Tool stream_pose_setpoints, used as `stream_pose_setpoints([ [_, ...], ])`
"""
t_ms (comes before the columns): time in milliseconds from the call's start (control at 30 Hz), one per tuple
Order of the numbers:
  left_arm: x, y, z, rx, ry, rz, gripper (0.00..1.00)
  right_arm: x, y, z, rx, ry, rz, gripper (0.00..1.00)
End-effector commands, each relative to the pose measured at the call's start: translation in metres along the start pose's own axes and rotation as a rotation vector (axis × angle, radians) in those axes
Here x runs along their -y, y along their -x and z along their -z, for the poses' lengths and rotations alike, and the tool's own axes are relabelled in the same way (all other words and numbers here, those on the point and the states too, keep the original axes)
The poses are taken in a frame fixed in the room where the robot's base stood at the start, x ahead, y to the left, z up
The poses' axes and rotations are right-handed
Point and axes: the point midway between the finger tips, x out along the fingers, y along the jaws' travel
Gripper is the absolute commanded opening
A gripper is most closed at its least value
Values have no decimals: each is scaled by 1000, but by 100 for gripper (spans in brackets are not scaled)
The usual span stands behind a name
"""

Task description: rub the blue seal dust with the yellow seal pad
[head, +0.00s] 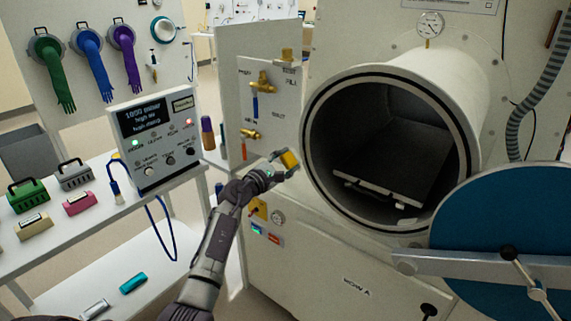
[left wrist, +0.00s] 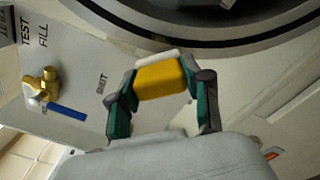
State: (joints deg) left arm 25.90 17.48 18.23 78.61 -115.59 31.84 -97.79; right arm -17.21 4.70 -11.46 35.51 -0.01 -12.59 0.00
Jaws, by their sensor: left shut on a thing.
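My left gripper (head: 281,166) is shut on the yellow seal pad (head: 290,159). It holds the pad up in front of the cabinet, just left of the round chamber opening. In the left wrist view the yellow pad (left wrist: 161,80) sits between the two fingers of the gripper (left wrist: 163,88), with a pale strip along its far edge. The dark seal ring (head: 307,142) runs around the chamber mouth and is apart from the pad. I cannot make out blue dust on the ring in either view. My right gripper is not in view.
The blue round door (head: 515,240) stands open at the right with its bar and handle. A tray (head: 395,165) lies inside the chamber. A valve panel (head: 262,100) is left of the opening. A shelf (head: 75,230) at left holds several coloured blocks and a meter box (head: 153,137).

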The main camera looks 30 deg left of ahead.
Motion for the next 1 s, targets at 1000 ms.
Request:
stream_pose_setpoints([
  [1000, 17, -11, -21, -1, 0, 2, 21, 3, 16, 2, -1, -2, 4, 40],
])
